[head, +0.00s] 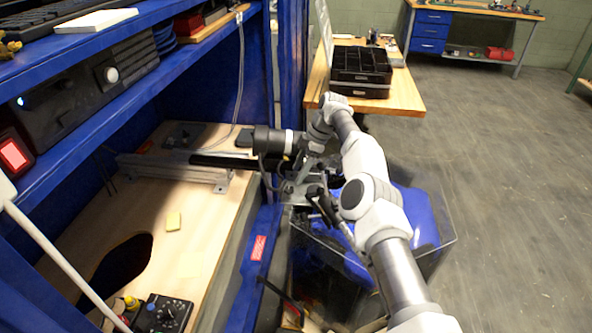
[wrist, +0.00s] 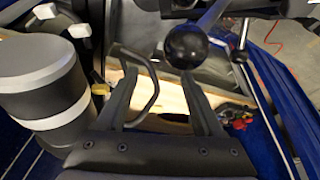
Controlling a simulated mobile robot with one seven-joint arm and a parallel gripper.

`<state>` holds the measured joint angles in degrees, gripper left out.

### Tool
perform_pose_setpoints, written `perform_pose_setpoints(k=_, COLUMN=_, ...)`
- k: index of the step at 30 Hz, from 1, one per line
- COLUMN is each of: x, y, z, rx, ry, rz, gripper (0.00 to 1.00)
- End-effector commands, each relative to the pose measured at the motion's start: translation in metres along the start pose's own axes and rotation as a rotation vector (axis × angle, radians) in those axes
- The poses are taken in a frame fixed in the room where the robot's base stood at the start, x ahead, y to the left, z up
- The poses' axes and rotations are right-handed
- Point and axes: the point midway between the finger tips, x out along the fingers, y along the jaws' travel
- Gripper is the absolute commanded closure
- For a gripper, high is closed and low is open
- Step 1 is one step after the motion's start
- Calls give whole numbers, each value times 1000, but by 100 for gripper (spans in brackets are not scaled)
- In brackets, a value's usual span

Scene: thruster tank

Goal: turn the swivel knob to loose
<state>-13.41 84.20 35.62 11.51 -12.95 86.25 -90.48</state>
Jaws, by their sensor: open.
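A round black ball knob (wrist: 192,46) on a metal rod shows at the top of the wrist view. A smaller dark knob (wrist: 240,57) on another rod is to its right. I cannot tell for sure which one is the swivel knob. My gripper (wrist: 156,78) is open, its two dark fingers spread, with nothing held between them. The ball knob appears just beyond the right fingertip; whether they touch is unclear. A bent dark handle (wrist: 150,88) lies by the left finger. In the head view, the knobs are too small to pick out at the clamp bracket.
A clear-walled tank (head: 437,242) is below my arm. The wooden bench (head: 205,215) and blue shelf posts are to the left. The floor at right is clear.

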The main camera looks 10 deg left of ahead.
Motion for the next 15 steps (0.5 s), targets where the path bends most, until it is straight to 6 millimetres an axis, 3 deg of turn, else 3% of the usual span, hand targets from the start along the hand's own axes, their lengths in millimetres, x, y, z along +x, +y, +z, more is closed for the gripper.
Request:
perform_pose_setpoints(k=4, x=-15, y=0, z=-1, rx=1, ry=-1, rz=0, gripper=31)
perform_pose_setpoints(k=15, x=-16, y=0, z=1, rx=1, ry=0, rz=0, gripper=31)
